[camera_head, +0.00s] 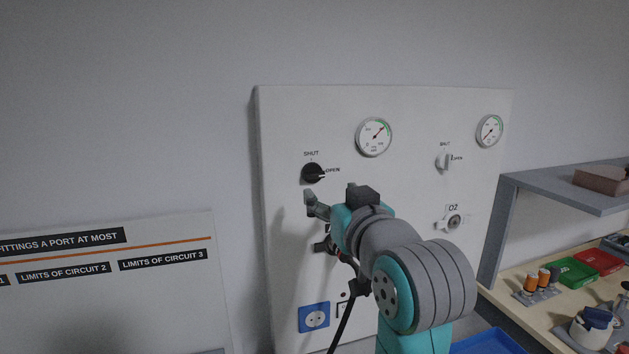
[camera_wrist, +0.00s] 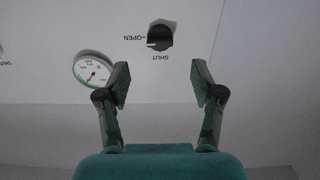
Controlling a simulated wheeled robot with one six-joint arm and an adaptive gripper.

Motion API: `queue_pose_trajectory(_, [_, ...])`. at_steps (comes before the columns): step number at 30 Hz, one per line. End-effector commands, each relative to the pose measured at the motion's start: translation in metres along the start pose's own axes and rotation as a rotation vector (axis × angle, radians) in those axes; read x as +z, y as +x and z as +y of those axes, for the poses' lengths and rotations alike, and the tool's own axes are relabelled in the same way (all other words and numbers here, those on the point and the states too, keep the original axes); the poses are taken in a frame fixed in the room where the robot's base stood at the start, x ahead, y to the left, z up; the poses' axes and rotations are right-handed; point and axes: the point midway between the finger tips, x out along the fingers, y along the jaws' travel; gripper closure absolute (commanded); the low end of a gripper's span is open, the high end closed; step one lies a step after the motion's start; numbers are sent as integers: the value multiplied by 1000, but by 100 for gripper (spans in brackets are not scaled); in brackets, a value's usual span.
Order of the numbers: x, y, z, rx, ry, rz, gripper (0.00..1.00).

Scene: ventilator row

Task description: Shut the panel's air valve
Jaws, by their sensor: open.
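The wall panel (camera_head: 400,250) carries a black round valve knob (camera_head: 313,173) at its upper left. SHUT is printed above the knob and OPEN to its right. Its pale pointer mark points right, at OPEN. In the wrist view the panel is upside down; the black knob (camera_wrist: 161,36) shows at the top centre with its mark toward OPEN. No air label is readable. My gripper (camera_head: 316,222) is open and empty, below the knob in the head view. In the wrist view the gap between the fingers (camera_wrist: 160,82) lines up with the knob, without touching it.
A gauge (camera_head: 374,137) sits right of the black knob. A white SHUT/OPEN knob (camera_head: 444,161), a second gauge (camera_head: 489,131) and an O2 outlet (camera_head: 453,221) are farther right. A blue socket (camera_head: 314,317) is low left. A shelf (camera_head: 570,183) and workbench (camera_head: 540,300) stand right.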

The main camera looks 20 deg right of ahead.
Motion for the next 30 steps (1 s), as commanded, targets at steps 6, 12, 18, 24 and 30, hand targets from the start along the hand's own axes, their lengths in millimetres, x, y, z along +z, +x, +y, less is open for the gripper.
queue_pose_trajectory(6, [0, 40, 0, 0, 0, -1, 33])
queue_pose_trajectory(12, [0, 69, 0, 0, 0, -1, 33])
queue_pose_trajectory(18, [0, 83, 0, 0, 0, 0, 33])
queue_pose_trajectory(24, [0, 85, 0, 0, 0, 1, 33])
queue_pose_trajectory(30, [0, 85, 0, 0, 0, 1, 56])
